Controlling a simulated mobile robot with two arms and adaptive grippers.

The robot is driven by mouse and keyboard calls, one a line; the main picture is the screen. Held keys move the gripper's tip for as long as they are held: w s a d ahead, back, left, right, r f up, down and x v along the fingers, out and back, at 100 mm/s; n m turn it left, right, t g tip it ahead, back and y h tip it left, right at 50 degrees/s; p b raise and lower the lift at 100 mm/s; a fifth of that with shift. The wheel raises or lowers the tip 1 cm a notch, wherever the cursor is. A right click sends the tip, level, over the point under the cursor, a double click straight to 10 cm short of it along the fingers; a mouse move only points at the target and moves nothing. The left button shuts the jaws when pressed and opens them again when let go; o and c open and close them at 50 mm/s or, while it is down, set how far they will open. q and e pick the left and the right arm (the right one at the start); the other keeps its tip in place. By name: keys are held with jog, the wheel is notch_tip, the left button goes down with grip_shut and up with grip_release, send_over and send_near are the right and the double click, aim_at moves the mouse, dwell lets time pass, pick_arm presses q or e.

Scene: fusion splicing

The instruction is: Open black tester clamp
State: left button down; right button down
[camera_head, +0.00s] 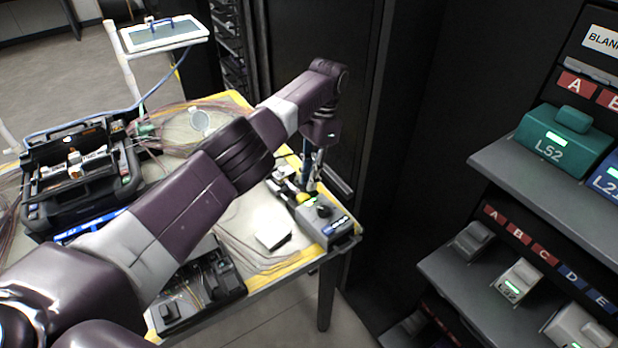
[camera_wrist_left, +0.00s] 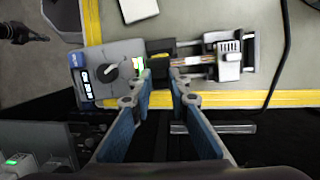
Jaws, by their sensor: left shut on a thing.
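The tester (camera_head: 330,224) is a grey box with a black knob near the table's right corner; it also shows at upper left in the left wrist view (camera_wrist_left: 110,55). A black clamp (camera_wrist_left: 160,48) sits against its right side in that view, between the tester and a grey sliding fixture (camera_wrist_left: 229,60). My left gripper (camera_wrist_left: 160,74) reaches down from above, with one fingertip on each side of the clamp, shut on it. In the head view the left gripper (camera_head: 312,184) stands over the tester's far end and partly hides the clamp. Whether the clamp's lid is raised cannot be told. My right gripper is not in view.
The table has a yellow edge (camera_head: 298,262). Loose fibres cover the middle. Shelves with labelled boxes (camera_head: 563,142) stand at right.

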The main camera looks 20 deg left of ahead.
pick_arm(q)
jog(key=c, duration=1.8)
grip_release()
jog(key=v, duration=0.3)
jog(key=s+v, duration=0.1)
jog(key=v, duration=0.2)
jog(key=s+a+v, duration=0.1)
jog(key=v, duration=0.2)
jog(key=shift+w+d+r, duration=0.1)
jog(key=shift+r, duration=0.55)
